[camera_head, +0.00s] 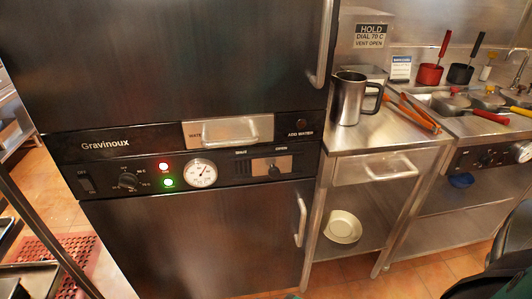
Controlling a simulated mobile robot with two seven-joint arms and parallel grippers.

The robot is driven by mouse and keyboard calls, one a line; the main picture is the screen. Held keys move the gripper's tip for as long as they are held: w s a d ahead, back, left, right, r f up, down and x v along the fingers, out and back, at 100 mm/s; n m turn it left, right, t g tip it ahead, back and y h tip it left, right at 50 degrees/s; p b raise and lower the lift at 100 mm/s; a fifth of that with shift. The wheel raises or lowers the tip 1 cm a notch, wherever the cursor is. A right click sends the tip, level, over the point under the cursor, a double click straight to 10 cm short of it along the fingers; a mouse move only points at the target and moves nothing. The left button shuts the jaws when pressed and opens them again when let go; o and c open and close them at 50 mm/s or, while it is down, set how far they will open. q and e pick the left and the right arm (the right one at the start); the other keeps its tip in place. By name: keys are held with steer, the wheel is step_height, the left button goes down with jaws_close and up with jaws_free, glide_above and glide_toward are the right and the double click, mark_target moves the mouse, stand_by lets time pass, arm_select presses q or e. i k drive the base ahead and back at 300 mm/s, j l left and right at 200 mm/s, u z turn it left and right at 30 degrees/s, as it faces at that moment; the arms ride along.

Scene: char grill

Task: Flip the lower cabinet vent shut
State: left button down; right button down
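The dark cabinet has an upper door (170,60) and a lower door (200,240), both closed. Between them is a control panel with a small slot plate that looks like the vent control (264,167). Its small dark knob (274,170) appears to sit right of the plate's middle, below the right one of two tiny labels. The labels are too small to read surely. A dark shape, perhaps part of my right arm, shows at the lower right edge. No gripper fingers are in view.
The panel also holds a dial gauge (202,173), a thermostat knob (128,181), a switch (86,184) and red and green lights. A drawer handle (229,131) and door handle (300,219) stick out. A metal jug (350,98) and tongs (413,113) are on the right counter.

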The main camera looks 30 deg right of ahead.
mark_target(274, 167)
steer(key=z, duration=1.1)
